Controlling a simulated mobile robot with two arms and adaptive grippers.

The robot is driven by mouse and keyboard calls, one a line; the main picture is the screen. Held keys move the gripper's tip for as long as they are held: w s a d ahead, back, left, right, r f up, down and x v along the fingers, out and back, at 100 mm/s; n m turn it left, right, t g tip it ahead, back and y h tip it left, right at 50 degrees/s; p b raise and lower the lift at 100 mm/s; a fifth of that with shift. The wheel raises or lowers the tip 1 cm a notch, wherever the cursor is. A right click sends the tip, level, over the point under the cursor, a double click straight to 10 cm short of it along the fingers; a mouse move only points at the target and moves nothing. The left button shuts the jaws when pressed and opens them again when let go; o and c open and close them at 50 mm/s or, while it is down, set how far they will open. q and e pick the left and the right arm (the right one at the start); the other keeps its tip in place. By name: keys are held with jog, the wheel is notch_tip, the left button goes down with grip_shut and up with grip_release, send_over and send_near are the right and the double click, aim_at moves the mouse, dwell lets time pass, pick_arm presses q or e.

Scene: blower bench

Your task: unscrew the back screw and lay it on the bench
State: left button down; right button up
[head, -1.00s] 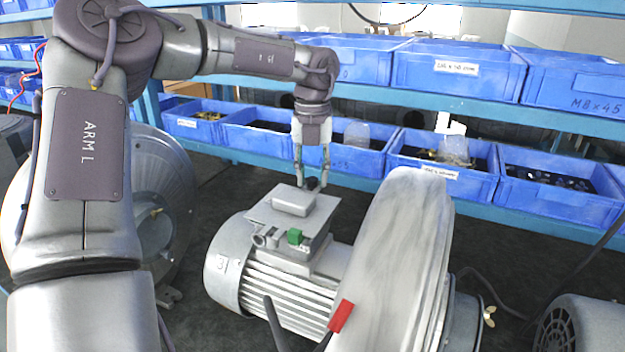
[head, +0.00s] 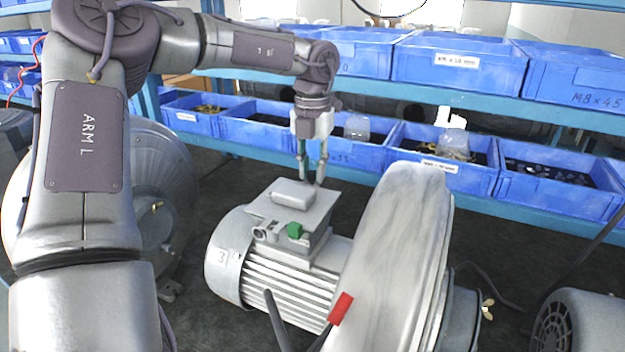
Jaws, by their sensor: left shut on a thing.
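The blower motor (head: 290,285) lies on the dark bench, with a grey terminal box on top. The box lid (head: 315,204) has a raised block and a green part (head: 295,230) at its front. My left gripper (head: 312,181) points down at the back edge of the lid. Its fingers are shut on the back screw, which is too small and too covered by the fingertips to make out. I cannot tell whether the screw is still in its hole. My right gripper is not in view.
The pale fan housing (head: 395,265) stands right of the motor. Blue shelf bins (head: 440,165) stand close behind my left gripper. Another round housing (head: 165,215) is at left. Dark bench (head: 215,190) shows bare between them.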

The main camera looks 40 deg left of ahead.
aim_at(312, 172)
pick_arm(q)
jog(key=n+b, duration=0.1)
jog(key=n, duration=0.1)
jog(key=shift+f+n, duration=0.1)
jog(key=shift+n, duration=0.3)
jog(key=shift+r, duration=0.2)
jog(key=shift+r+p, duration=0.5)
jog(key=shift+r, duration=0.15)
jog(key=shift+r+p, duration=1.3)
jog(key=shift+r, duration=0.55)
